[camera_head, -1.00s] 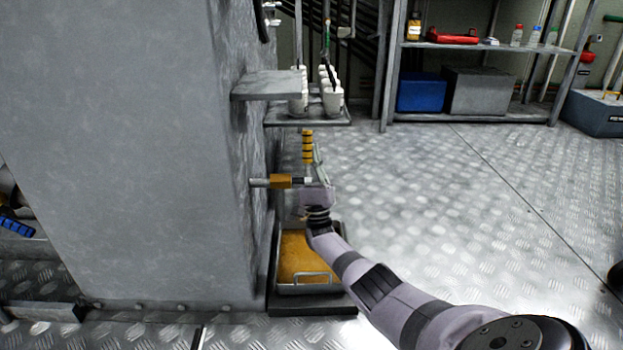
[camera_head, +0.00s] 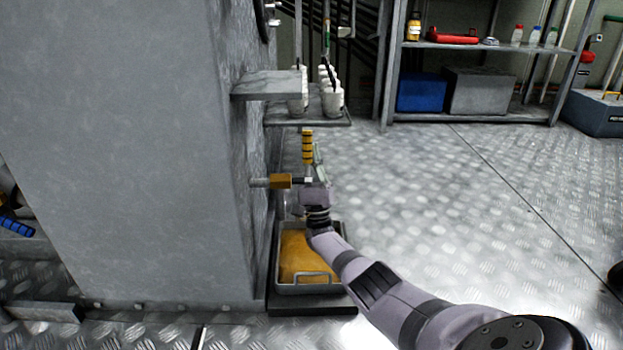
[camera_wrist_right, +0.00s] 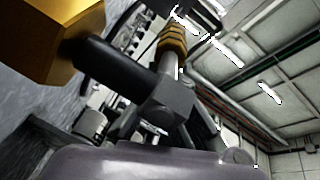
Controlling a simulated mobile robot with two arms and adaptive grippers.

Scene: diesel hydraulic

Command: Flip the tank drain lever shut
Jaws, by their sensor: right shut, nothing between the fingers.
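The tank drain lever (camera_head: 307,147) has a yellow grip with dark bands and stands upright above the drain pipe. Its brass valve body (camera_head: 281,181) sits on a short pipe coming out of the grey tank (camera_head: 130,150). My right gripper (camera_head: 316,178) is shut and empty, right at the lever's lower end; its fingers are mostly hidden, and I cannot tell if they touch. In the right wrist view the banded grip (camera_wrist_right: 172,42) rises from a grey hub, with the brass body (camera_wrist_right: 50,45) at upper left. My left gripper is not in view.
A metal tray (camera_head: 306,289) holding amber fluid stands under the valve. A shelf (camera_head: 265,84) juts from the tank above the lever, beside a ledge with white cups (camera_head: 333,102). A storage rack (camera_head: 475,116) stands at the back.

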